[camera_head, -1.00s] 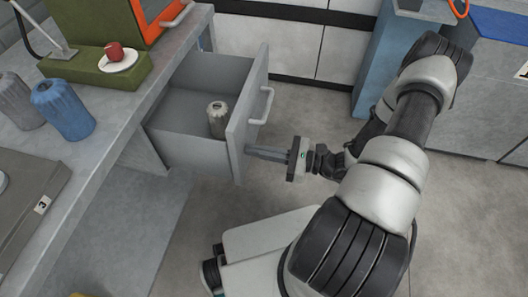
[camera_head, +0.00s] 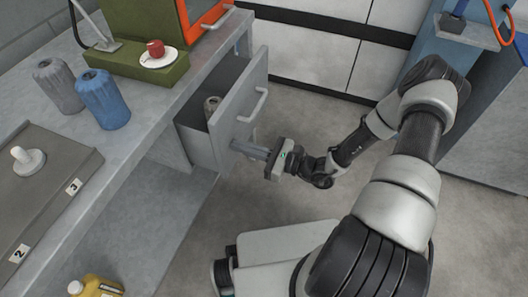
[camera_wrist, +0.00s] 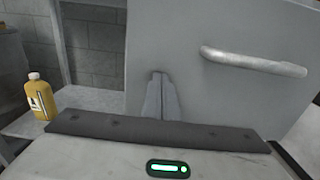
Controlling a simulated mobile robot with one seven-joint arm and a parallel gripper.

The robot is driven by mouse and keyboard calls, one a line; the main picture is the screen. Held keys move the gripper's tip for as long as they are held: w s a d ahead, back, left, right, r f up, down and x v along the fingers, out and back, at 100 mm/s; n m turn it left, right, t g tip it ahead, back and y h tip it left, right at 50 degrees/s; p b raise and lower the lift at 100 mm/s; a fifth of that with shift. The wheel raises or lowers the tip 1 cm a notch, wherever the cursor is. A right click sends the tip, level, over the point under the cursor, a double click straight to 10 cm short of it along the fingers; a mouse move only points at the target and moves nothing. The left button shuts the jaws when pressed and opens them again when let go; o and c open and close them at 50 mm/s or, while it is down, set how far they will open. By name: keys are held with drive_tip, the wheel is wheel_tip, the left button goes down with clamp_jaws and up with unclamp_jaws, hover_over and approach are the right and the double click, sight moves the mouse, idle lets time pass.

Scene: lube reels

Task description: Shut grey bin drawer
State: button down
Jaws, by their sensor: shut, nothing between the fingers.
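The grey bin drawer (camera_head: 238,112) is partly open under the workbench, with a bar handle (camera_head: 254,106) on its front.
The workbench (camera_head: 150,135) holds a blue container (camera_head: 103,98), a grey container (camera_head: 58,86), a green block (camera_head: 135,65) with a red item on a white plate, and a numbered tray (camera_head: 50,190). A yellow bottle (camera_head: 95,287) stands at lower left. Floor right of the drawer is clear.

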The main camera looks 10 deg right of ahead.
drive_tip(key=x, duration=1.2)
drive_tip(key=shift+w+r, duration=0.1)
drive_tip(key=shift+r, duration=0.05)
